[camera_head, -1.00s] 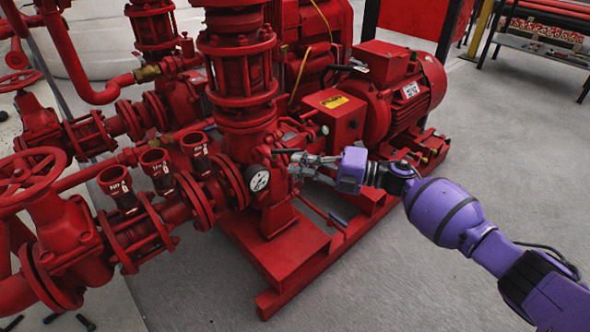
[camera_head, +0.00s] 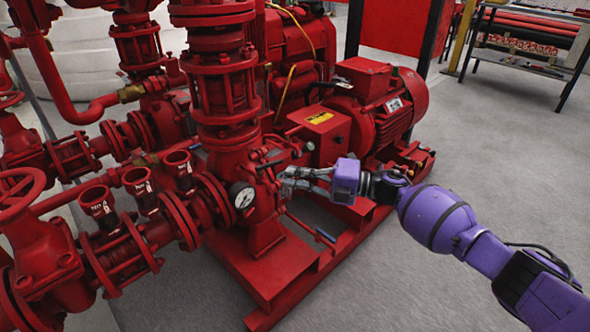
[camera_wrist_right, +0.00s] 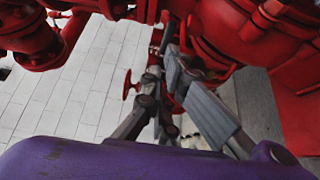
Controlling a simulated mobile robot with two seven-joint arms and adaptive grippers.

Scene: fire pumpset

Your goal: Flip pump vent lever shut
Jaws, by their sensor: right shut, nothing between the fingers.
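The red pump (camera_head: 262,205) stands on a red base frame, with a round white gauge (camera_head: 244,197) on its near side. A small, thin dark lever (camera_head: 270,163) shows just above the gauge, against the pump casing; its exact angle is hard to tell. My right gripper (camera_head: 281,178) is shut and empty, right of the gauge and just below and right of this lever. I cannot tell whether it touches the lever. In the right wrist view its grey fingers (camera_wrist_right: 162,68) point toward red pipework, and no lever is clear there. My left gripper is not in view.
A red motor (camera_head: 385,105) and a red box with a yellow label (camera_head: 320,122) stand behind the gripper. A blue-handled lever (camera_head: 325,236) sits low by the base frame. Pipes and a handwheel (camera_head: 18,192) fill the left.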

